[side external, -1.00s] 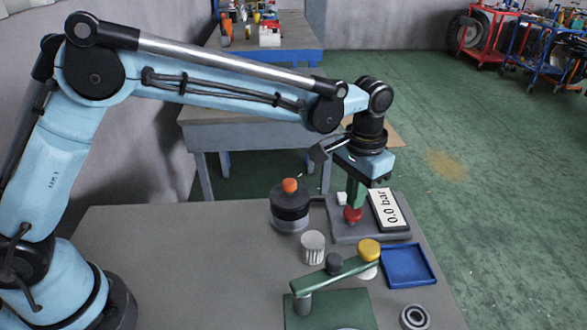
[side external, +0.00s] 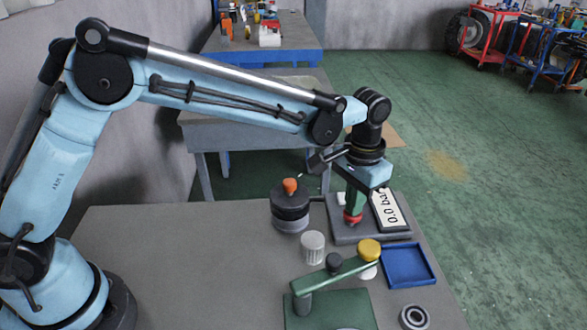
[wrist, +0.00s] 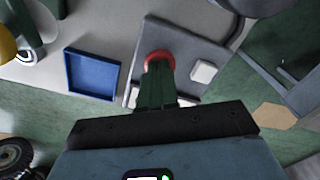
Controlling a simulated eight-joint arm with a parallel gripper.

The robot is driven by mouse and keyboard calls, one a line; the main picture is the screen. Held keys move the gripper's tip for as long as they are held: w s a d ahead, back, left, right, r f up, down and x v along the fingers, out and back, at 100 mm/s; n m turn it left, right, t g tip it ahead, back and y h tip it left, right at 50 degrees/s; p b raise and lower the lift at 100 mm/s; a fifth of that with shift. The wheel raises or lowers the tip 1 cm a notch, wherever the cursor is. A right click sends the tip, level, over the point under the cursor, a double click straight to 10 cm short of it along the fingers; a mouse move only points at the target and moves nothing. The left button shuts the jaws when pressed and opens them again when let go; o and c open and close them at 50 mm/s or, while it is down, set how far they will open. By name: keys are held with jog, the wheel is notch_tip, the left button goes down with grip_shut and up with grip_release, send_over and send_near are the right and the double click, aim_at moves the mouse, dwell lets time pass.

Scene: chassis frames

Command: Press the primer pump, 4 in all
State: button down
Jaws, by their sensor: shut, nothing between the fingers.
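The primer pump's red knob (side external: 352,219) stands on a grey base plate (side external: 345,236) near the table's far right side. The knob also shows in the wrist view (wrist: 155,53), partly hidden by the fingers. My gripper (side external: 352,208) is shut and empty, pointing down with its green fingertips at the top of the knob. They look to be touching it; how far the knob is pressed I cannot tell. In the wrist view the green fingers (wrist: 159,70) overlap the knob.
A black canister with an orange top (side external: 290,208) stands left of the base. The table's left part is clear.

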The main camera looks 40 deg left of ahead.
jog(key=shift+f, duration=0.5)
jog(key=shift+r, duration=1.4)
jog(key=shift+f, duration=0.55)
jog(key=shift+f, duration=0.9)
jog(key=shift+r, duration=1.45)
